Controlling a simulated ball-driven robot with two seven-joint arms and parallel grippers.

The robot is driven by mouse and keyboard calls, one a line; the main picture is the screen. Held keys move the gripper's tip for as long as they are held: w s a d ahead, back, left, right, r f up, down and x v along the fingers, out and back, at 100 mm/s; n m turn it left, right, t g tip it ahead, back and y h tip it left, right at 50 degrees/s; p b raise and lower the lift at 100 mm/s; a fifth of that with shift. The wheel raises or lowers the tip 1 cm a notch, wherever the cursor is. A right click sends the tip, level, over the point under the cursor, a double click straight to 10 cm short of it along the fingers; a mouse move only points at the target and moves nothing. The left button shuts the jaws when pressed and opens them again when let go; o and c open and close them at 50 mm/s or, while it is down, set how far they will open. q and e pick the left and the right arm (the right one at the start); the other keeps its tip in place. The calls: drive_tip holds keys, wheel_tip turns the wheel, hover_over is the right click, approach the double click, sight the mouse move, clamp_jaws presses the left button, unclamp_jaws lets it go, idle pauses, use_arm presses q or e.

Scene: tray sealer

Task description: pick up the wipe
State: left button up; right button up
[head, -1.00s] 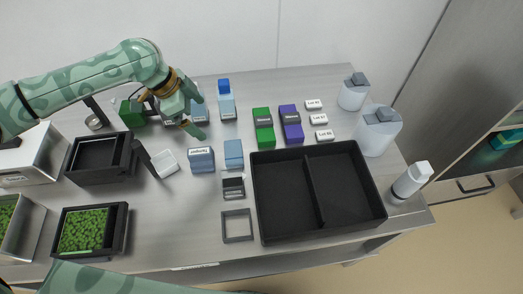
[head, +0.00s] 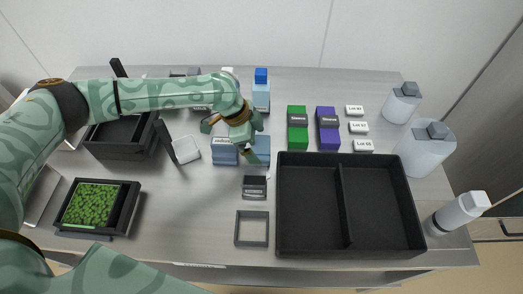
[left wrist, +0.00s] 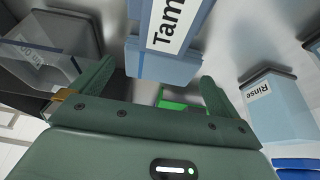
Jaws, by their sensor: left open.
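My left gripper (head: 228,143) is open, pointing down over two blue blocks near the table's middle; it partly hides them. The left of these blocks (head: 224,157) carries a label, and the right block (head: 261,148) stands close beside it. In the left wrist view the open fingers (left wrist: 157,88) have a blue block labelled "Tam…" (left wrist: 165,65) just beyond them, and a bit of green (left wrist: 180,104) shows between them. I cannot tell which object is the wipe; no label reading that is legible. My right gripper is out of view.
A black two-part tray (head: 345,250) fills the right front. Green (head: 297,140) and purple (head: 328,138) blocks stand behind it. A small black frame (head: 252,243) lies in front. A white square piece (head: 186,150) lies left of the gripper. White bottles (head: 425,150) stand right.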

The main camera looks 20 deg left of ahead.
use_arm(q)
drive_tip(key=shift+x, duration=0.8)
drive_tip(key=shift+a+r, duration=0.1)
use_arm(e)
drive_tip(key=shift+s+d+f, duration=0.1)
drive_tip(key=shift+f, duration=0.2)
use_arm(q)
drive_tip(key=c, duration=0.9)
drive_tip(key=shift+r, duration=0.1)
